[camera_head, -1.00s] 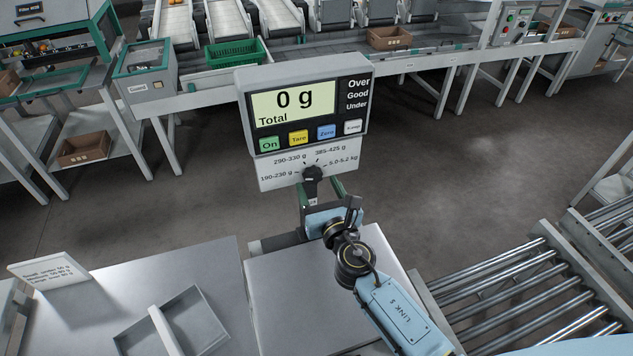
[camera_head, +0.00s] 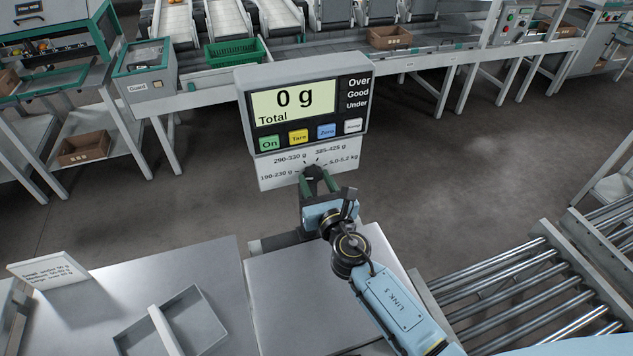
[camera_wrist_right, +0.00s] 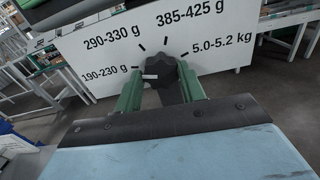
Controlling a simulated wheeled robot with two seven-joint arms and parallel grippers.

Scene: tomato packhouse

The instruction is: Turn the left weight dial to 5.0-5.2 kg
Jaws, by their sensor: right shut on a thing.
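The black weight dial (camera_head: 314,171) sits on the white label plate (camera_head: 279,176) under the scale display (camera_head: 294,101). It is the only dial I see. My right gripper (camera_head: 316,180) reaches it from below, its green fingers on either side. In the right wrist view the dial (camera_wrist_right: 159,67) is between the fingertips of my right gripper (camera_wrist_right: 160,78), which is shut on it. A white mark on the dial faces left, nearest the 190-230 g label. The 5.0-5.2 kg label is to the right of the dial. My left gripper is out of view.
The display reads 0 g, with coloured buttons below it. A steel table with a grey tray (camera_head: 201,318) stands front left, and a roller conveyor (camera_head: 510,290) front right. A size sign (camera_head: 48,271) stands at the left. Open floor lies behind the scale.

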